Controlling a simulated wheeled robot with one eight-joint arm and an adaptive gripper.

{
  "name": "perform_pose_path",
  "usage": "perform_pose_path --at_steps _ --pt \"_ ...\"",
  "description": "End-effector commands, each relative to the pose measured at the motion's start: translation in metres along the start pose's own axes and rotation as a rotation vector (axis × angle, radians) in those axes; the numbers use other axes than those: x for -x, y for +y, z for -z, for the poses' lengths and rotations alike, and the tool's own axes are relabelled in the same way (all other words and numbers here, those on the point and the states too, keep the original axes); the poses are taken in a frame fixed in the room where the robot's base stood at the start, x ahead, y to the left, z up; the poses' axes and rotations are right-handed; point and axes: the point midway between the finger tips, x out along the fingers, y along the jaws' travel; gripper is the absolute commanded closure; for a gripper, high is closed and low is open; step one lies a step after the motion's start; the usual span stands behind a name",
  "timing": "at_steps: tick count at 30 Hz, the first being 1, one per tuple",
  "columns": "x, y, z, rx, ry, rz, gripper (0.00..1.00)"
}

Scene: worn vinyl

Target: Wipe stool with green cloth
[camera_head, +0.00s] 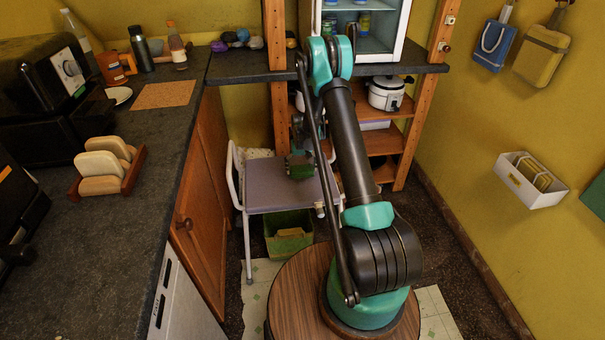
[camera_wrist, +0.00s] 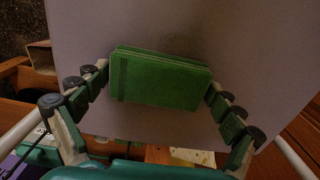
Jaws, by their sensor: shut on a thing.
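The stool (camera_head: 270,199) has a flat grey-mauve seat and white metal legs, and it stands beyond my base. Its seat (camera_wrist: 180,30) fills much of the wrist view. The green cloth (camera_wrist: 160,80) is a folded, layered block with a darker stripe near one end. My gripper (camera_wrist: 160,84) has its two fingers on opposite ends of the cloth and is shut on it. In the head view my gripper (camera_head: 300,165) is over the far middle of the seat. The cloth is at or just above the seat; I cannot tell whether it touches.
A green bin (camera_head: 288,240) stands under the stool. A wooden cabinet with a dark counter (camera_head: 180,130) is at the left. A wooden shelf holding a rice cooker (camera_head: 386,94) stands behind at the right. A white wall box (camera_head: 530,180) hangs on the right wall. The near seat area looks clear.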

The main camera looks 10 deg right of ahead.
Motion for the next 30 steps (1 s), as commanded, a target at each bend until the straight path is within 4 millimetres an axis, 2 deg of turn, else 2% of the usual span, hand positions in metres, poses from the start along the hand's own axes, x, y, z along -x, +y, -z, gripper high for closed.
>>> perform_pose_path --at_steps 6,20,30 --pt "0.0 0.0 0.008 0.0 0.0 0.0 0.29" --pt "0.0 0.0 0.007 0.0 0.0 0.0 0.29" --pt "0.0 0.0 -0.015 0.0 0.0 0.0 0.29"
